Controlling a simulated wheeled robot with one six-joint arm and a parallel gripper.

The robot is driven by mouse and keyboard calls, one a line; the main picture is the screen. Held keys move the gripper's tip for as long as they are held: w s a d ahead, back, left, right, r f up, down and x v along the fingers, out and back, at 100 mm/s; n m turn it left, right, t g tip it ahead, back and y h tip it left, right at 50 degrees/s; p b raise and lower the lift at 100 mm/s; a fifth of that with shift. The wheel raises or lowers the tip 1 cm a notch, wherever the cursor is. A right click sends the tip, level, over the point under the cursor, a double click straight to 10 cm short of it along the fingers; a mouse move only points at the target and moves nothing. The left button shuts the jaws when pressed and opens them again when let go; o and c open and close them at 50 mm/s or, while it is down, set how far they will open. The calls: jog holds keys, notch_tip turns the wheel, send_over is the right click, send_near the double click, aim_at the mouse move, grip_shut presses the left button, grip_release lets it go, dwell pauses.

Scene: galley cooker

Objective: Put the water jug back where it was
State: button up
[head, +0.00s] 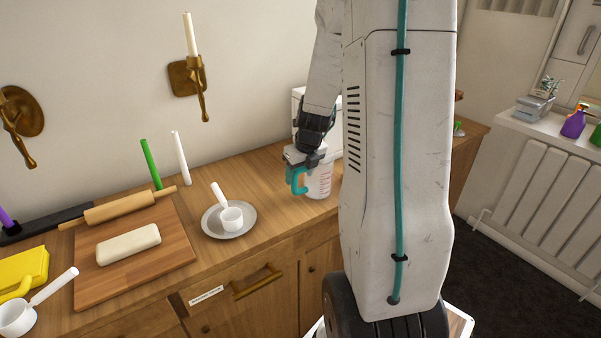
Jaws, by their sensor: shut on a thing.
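The water jug (319,182) is a white measuring jug with red markings and a teal handle (297,180). It is upright at the wooden counter, right of the round grey plate. My gripper (300,163) comes down from above and is shut on the jug at its handle side. My own arm hides part of the jug's right side. I cannot tell whether the jug's base touches the counter.
A grey plate (247,222) holding a small white dipper (232,217) is left of the jug. A wooden board (150,278) with dough (128,244) and a rolling pin (122,207) lies further left. A white box-like appliance (297,102) stands behind my gripper.

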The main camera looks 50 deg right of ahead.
jog(key=o, duration=1.3)
jog(key=d+v, duration=0.1)
jog(key=v, duration=1)
jog(key=s+a+r+n, duration=0.1)
jog(key=a+r+n, duration=0.3)
jog(key=a+n, duration=0.5)
jog(key=s+a+r+n+g, duration=0.1)
jog(key=s+a+n, duration=0.7)
jog(key=n, duration=0.6)
jog(key=s+a+r+n+g, duration=0.1)
jog(key=s+a+r+n, duration=0.1)
jog(key=s+a+n, duration=0.7)
jog(key=a+n, duration=0.2)
jog(key=n, duration=0.4)
jog(key=shift+a+r+n+y, duration=0.15)
jog(key=shift+a+n+y, duration=0.05)
jog(key=shift+n+y, duration=0.1)
